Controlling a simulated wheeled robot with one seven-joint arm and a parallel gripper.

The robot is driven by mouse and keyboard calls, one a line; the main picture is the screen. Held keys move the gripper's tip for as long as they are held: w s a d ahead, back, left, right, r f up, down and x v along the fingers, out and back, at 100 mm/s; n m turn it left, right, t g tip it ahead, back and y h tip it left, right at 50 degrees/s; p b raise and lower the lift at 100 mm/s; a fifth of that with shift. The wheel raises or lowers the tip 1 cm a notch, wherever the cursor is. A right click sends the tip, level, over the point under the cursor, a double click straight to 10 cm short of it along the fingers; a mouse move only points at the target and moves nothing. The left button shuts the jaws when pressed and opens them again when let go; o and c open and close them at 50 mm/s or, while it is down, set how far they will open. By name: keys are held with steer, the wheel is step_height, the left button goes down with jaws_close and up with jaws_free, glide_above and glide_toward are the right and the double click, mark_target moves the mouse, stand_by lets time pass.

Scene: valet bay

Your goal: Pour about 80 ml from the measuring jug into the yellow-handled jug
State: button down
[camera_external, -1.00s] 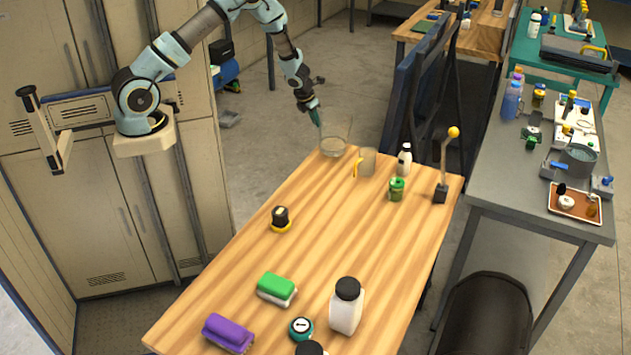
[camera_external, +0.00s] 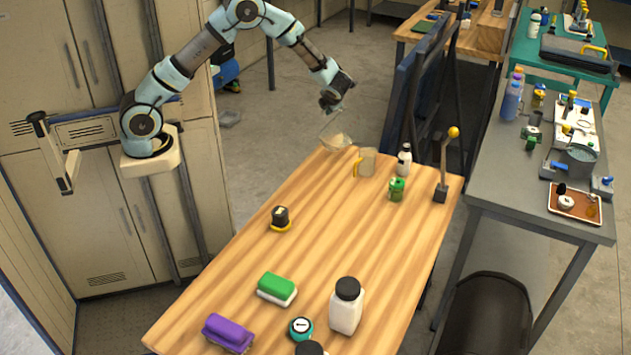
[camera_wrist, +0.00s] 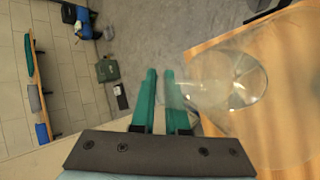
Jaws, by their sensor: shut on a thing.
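The measuring jug (camera_external: 336,141) is clear, with something pale inside. It is tilted to the right at the table's far end, just left of the yellow-handled jug. My gripper (camera_external: 330,108) is above it and shut on it. In the wrist view my gripper's teal fingers (camera_wrist: 160,80) are close together, and the clear measuring jug (camera_wrist: 215,82) spreads to their right. The yellow-handled jug (camera_external: 369,161) is see-through and stands upright on the table, its yellow handle facing left. I cannot tell whether any liquid is flowing or how full either jug is.
A white bottle with a black cap (camera_external: 404,160), a green can (camera_external: 397,189) and a lever with a yellow knob (camera_external: 446,165) stand right of the jugs. A black-and-yellow item (camera_external: 280,218) is nearer. The middle of the wooden table (camera_external: 340,235) is clear.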

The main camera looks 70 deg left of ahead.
steer(key=shift+w+d+r+m+g+y+p, duration=0.15)
steer(key=shift+d+r+y+p, duration=0.15)
steer(key=shift+r+y, duration=0.25)
steer(key=shift+w+d+r+m+g+y+p, duration=0.15)
steer(key=shift+d+r+y+p, duration=0.15)
steer(key=shift+r, duration=0.5)
steer(key=shift+w+d+r+g+y+p, duration=0.15)
steer(key=shift+d+r+y+p, duration=0.2)
steer(key=shift+r, duration=0.3)
steer(key=shift+w+d+r+y+p, duration=0.2)
steer(key=shift+d+r+y+p, duration=0.1)
steer(key=shift+d+r+y, duration=0.3)
steer(key=shift+r, duration=0.25)
steer(key=shift+w+d+r+m+g+y+p, duration=0.2)
steer(key=shift+w+d+r+y+p, duration=0.05)
steer(key=shift+d+r+y+p, duration=0.25)
steer(key=shift+w+d+r+m+g+y+p, duration=0.2)
steer(key=shift+d+r+y+p, duration=0.2)
steer(key=shift+r, duration=0.15)
steer(key=shift+w+d+r+y+b, duration=0.3)
steer(key=shift+w+d+y+b, duration=0.1)
steer(key=shift+d, duration=0.25)
stand_by(0.5)
steer(key=shift+r, duration=0.25)
stand_by(0.6)
